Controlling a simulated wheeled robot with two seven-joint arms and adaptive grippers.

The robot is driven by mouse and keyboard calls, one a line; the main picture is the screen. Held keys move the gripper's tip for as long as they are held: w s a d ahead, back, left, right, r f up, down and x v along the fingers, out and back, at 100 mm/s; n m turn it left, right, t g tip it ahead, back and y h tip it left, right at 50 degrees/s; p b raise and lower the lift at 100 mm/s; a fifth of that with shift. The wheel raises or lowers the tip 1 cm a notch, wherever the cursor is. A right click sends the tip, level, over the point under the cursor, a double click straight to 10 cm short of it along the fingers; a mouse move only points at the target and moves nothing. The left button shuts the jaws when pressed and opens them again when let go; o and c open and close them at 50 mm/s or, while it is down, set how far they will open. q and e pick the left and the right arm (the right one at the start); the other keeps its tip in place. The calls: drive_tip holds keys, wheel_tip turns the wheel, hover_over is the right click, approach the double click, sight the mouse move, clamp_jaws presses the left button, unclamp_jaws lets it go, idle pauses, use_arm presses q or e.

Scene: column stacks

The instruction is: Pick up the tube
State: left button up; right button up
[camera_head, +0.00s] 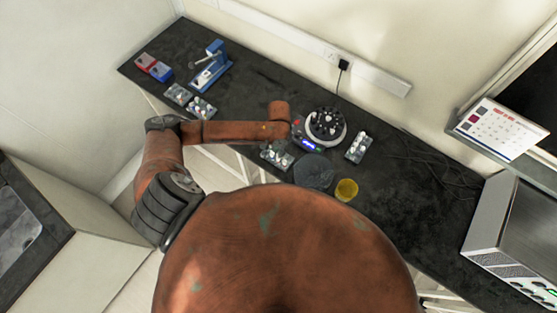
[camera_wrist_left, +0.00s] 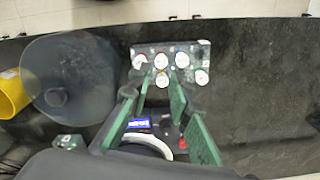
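Several tubes with white caps stand in a small grey rack (camera_wrist_left: 142,49) in the left wrist view; one tube (camera_wrist_left: 162,61) shows just past my fingertips. I cannot tell which tube is meant. The same rack shows in the head view (camera_head: 277,155), just below the end of my left arm. My right gripper is in neither view.
A centrifuge (camera_head: 326,125) stands right of my left arm's end. A dark round lid (camera_head: 314,172) and a yellow cup (camera_head: 346,190) lie near the rack. More racks (camera_head: 357,147) stand on the black bench, with a blue device (camera_head: 211,67) at the back left.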

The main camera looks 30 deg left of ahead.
sight(278, 158)
use_arm(q)
wheel_tip(278, 158, down, 8)
drive_tip(key=shift+r+p, duration=0.25)
drive_tip(key=shift+p, duration=0.3)
drive_tip(key=shift+c, duration=0.3)
drive_tip(key=shift+c, duration=1.4)
drive_tip(key=shift+a, duration=0.1)
